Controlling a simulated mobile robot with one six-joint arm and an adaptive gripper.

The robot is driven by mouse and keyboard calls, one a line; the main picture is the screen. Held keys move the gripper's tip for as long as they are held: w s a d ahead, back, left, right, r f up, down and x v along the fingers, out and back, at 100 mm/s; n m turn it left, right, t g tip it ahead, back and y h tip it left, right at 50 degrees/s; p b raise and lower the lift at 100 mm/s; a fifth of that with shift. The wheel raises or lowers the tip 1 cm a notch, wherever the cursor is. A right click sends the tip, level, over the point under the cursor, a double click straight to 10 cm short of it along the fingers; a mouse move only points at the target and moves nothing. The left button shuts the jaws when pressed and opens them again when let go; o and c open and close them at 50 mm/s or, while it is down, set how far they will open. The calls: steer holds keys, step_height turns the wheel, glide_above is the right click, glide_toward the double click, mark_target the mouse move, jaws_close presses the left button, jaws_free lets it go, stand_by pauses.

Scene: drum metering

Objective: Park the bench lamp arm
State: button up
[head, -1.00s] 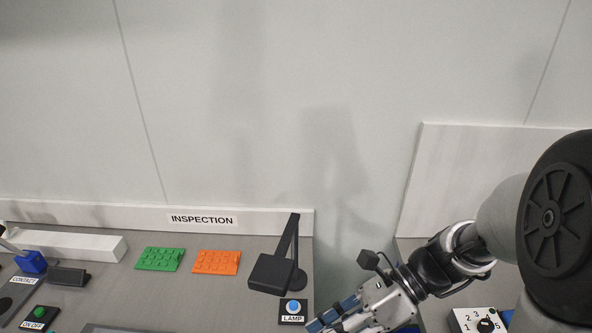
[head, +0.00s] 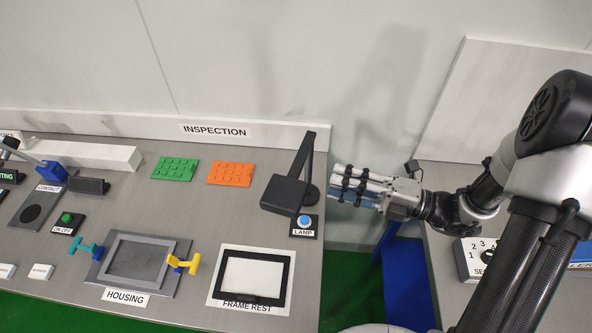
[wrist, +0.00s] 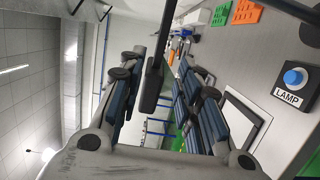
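The black bench lamp (head: 285,194) stands at the right end of the inspection bench, its slanted arm (head: 304,155) rising behind its square head. The blue LAMP button (head: 305,221) sits in front of it and also shows in the wrist view (wrist: 294,77). My gripper (head: 337,183) is just right of the lamp, fingers pointing left at it. In the wrist view my gripper (wrist: 160,85) is open, with its fingers spread apart. The dark lamp (wrist: 152,80) shows in the gap between them. I cannot tell whether any finger touches it.
Green (head: 175,168) and orange (head: 230,174) trays lie left of the lamp. The frame rest (head: 222,290) and the housing fixture (head: 107,272) with teal and yellow clamps are nearer the front. A gap with green floor separates this bench from the right one, which carries a selector box (head: 470,262).

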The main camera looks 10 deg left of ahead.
mark_target(296, 168)
steer(key=a, duration=0.3)
steer(key=w+a+b, duration=0.1)
steer(key=a, duration=0.3)
steer(key=a+b, duration=0.1)
steer(key=a, duration=0.3)
steer(key=shift+w, duration=0.4)
steer(key=shift+d, duration=0.1)
steer(key=shift+c, duration=0.4)
jaws_close()
